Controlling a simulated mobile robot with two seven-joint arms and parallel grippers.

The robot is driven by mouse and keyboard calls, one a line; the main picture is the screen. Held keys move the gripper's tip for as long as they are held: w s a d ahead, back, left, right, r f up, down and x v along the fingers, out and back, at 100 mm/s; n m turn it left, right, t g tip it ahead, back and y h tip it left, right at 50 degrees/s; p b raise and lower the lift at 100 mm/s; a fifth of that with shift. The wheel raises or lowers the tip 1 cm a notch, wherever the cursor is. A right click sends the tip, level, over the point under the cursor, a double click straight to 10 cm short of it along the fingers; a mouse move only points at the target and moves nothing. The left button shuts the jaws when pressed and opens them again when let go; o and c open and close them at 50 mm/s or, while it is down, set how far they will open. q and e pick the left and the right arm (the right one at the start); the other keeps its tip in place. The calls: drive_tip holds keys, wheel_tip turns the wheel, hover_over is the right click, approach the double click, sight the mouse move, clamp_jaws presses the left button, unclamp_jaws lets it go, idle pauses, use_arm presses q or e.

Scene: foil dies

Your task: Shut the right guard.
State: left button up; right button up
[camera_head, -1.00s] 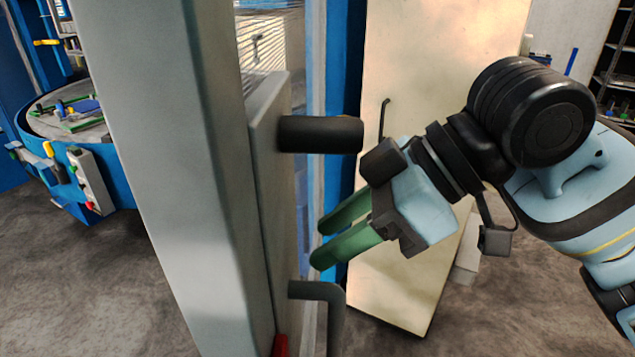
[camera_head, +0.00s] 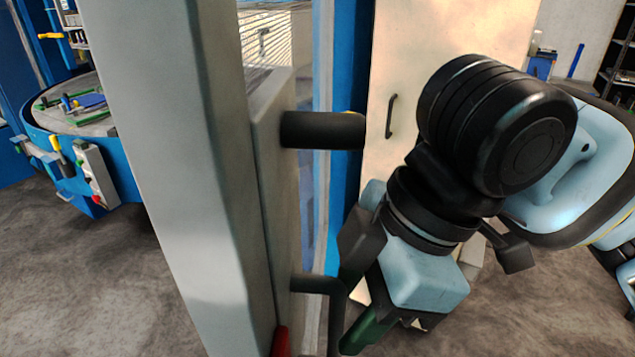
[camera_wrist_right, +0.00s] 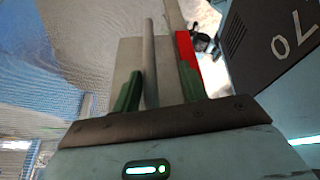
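The right guard seems to be the grey-framed panel (camera_head: 276,180), seen nearly edge-on, left of my right arm. My right gripper (camera_head: 368,336) has green fingers pointing downward, just right of this handle. In the right wrist view, the green fingers (camera_wrist_right: 162,92) are apart, and a grey bar (camera_wrist_right: 149,62), likely the handle, shows between them, nearer the left finger. I cannot tell whether they touch it. My left gripper is not in view.
A black cylinder (camera_head: 322,130) juts from the panel above the handle. A red part (camera_head: 280,341) is low on it. A cream cabinet (camera_head: 440,60) stands behind my arm. A blue machine with a round table (camera_head: 75,125) is at left.

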sight(337, 330)
drive_tip(key=shift+x, duration=2.05)
drive_tip(key=shift+s, duration=0.15)
clamp_jaws()
unclamp_jaws()
drive_tip(key=shift+s+r, duration=0.1)
drive_tip(key=shift+r, duration=0.1)
drive_tip(key=v, duration=0.8)
drive_tip(key=shift+w+d+r, duration=0.2)
drive_tip(key=shift+d+r, duration=0.05)
drive_tip(key=shift+r, duration=0.1)
